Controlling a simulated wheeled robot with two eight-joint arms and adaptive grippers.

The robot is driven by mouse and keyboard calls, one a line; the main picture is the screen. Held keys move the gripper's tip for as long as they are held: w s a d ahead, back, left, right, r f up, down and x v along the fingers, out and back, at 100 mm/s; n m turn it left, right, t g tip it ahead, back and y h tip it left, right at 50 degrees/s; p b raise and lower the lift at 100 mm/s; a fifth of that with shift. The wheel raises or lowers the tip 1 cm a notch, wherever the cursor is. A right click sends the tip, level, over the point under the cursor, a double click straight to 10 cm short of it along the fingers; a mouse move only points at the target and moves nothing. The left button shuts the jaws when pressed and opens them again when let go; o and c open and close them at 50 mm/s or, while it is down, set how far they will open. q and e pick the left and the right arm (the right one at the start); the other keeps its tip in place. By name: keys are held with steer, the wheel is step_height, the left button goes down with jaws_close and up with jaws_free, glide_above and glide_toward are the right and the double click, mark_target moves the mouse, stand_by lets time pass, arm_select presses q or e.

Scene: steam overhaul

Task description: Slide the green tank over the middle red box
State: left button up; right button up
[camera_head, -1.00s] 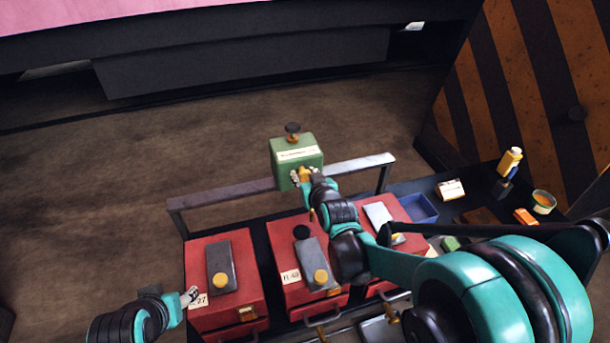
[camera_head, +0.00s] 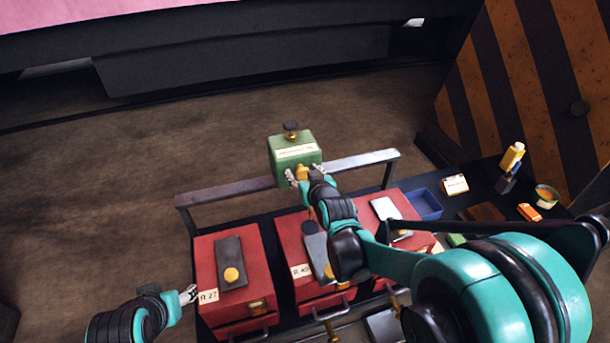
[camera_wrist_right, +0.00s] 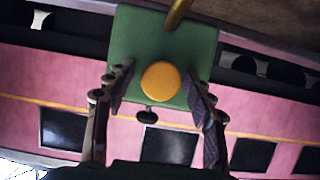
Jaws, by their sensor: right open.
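The green tank (camera_head: 290,166) has a pale label, a dark cap on top and a yellow knob. It appears at the rail behind the red boxes, left of centre; whether it touches the rail is unclear. My right gripper (camera_head: 302,177) is open at the tank's near face. In the right wrist view the tank (camera_wrist_right: 130,40) fills the space ahead, its yellow knob (camera_wrist_right: 160,81) between the spread fingers. The middle red box (camera_head: 290,240) stands on the bench, partly hidden by my right arm. My left gripper (camera_head: 188,294) is beside the left red box (camera_head: 260,275); its opening is unclear.
A metal rail (camera_head: 235,190) runs behind the boxes. The right red box (camera_head: 410,207) is partly hidden by my arm. A blue tray (camera_head: 424,204), a yellow bottle (camera_head: 512,157) and small items occupy the bench's right end. A striped panel (camera_head: 520,80) stands behind them.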

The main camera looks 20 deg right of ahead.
steer(key=v, duration=1.2)
stand_by(0.3)
steer(key=s+f+g, duration=0.3)
steer(key=s, duration=0.4)
steer(key=s+f+g, duration=0.3)
steer(key=s, duration=0.5)
steer(key=shift+f+g, duration=0.3)
steer(key=shift+f, duration=0.1)
